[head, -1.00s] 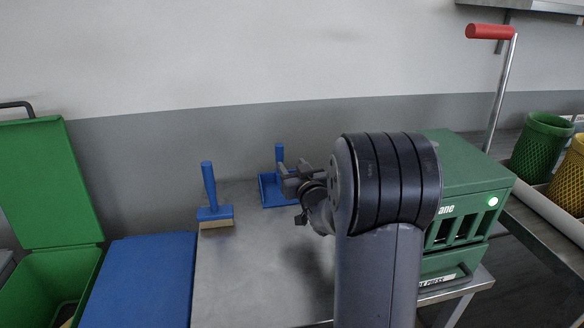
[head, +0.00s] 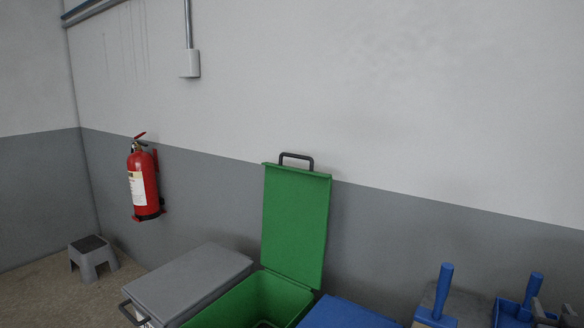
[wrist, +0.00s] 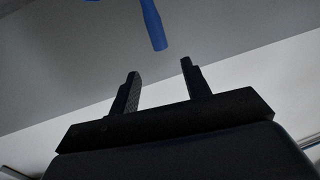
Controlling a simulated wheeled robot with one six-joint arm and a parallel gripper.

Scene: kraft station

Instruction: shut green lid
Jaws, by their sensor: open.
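The green lid (head: 296,222) stands open and upright at the back of the green bin (head: 262,300), close to the wall. A dark handle (head: 297,157) is at the lid's top edge. The bin's open top shows below the lid, and its lower part is cut off by the picture's bottom edge. My gripper (wrist: 160,70) is open and empty in the wrist view, with a blue handle (wrist: 153,25) beyond its fingers. In the head view, a dark part of my gripper shows at the bottom right edge, well to the right of the lid.
A closed grey bin (head: 190,280) stands left of the green one, and a blue lid (head: 345,314) lies flat to its right. A blue-handled brush (head: 443,290) and a blue dustpan (head: 512,312) are farther right.

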